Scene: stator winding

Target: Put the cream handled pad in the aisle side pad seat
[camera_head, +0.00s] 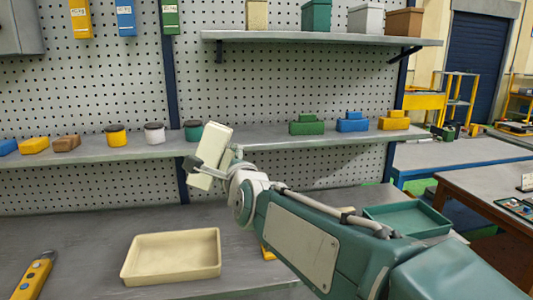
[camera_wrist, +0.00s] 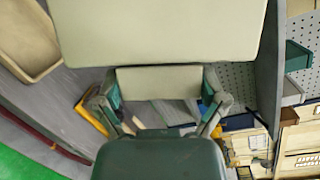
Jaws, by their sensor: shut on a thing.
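My gripper (camera_wrist: 160,84) is shut on the handle of the cream handled pad, one finger on each side of the handle block. The pad's broad cream plate (camera_wrist: 160,30) fills the top middle of the wrist view. In the head view the cream handled pad (camera_head: 214,146) is tilted, held in front of the shelf and above the bench, with my gripper (camera_head: 228,162) behind its right side. It appears clear of the bench. I cannot make out which place is the aisle side pad seat.
A cream tray (camera_head: 172,257) lies on the bench, with a yellow handheld tool (camera_head: 36,274) to its left. A teal tray (camera_head: 407,220) is right, partly behind my arm. The lower shelf holds green (camera_head: 307,126), blue (camera_head: 352,123) and yellow (camera_head: 394,121) handled blocks, plus several tins.

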